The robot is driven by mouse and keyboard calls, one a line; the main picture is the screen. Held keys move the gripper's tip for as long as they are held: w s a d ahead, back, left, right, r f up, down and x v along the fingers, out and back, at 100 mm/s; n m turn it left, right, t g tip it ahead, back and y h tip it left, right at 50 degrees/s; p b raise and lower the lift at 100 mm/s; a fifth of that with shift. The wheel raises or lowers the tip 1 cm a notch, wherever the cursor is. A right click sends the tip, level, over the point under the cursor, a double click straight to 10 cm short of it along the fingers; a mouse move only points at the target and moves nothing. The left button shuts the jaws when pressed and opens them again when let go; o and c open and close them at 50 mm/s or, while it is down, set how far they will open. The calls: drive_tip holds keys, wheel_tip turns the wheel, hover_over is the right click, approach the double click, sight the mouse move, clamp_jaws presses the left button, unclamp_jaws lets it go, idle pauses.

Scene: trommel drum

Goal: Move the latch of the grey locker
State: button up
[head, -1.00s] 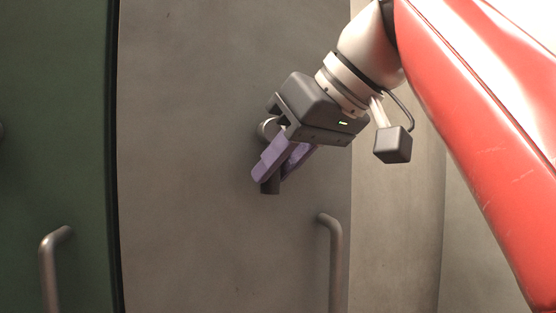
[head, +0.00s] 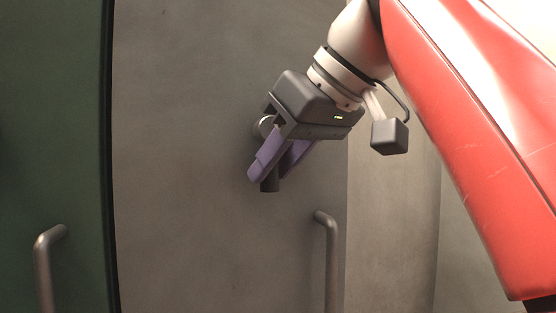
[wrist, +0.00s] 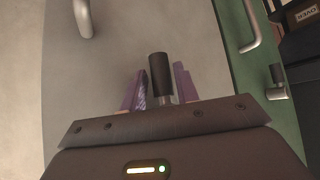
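The grey locker door (head: 200,230) fills the middle of the head view. Its latch (head: 269,184) has a round silver hub and a dark grip whose end hangs downward, partly hidden by my fingers. My gripper (head: 273,170) is at the latch, with purple fingers on either side of the dark grip. In the wrist view the latch grip (wrist: 160,72) stands between the spread fingertips, nearer the right one. A gap shows on its left side; contact on the right cannot be told. The gripper is open around the grip.
A bar handle (head: 331,255) sits on the grey door, below and right of the latch. A green locker (head: 50,130) with its own handle (head: 45,265) stands at the left. The wrist view also shows the green locker's latch (wrist: 277,82) and dark boxes (wrist: 300,45).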

drive_tip(key=shift+r, duration=0.1)
drive_tip(key=s+d+r, duration=0.2)
drive_tip(key=s+d, duration=0.7)
drive_tip(key=d, duration=0.1)
drive_tip(key=shift+d, duration=0.3)
idle(1.1)
drive_tip(key=shift+s, duration=0.1)
idle(0.6)
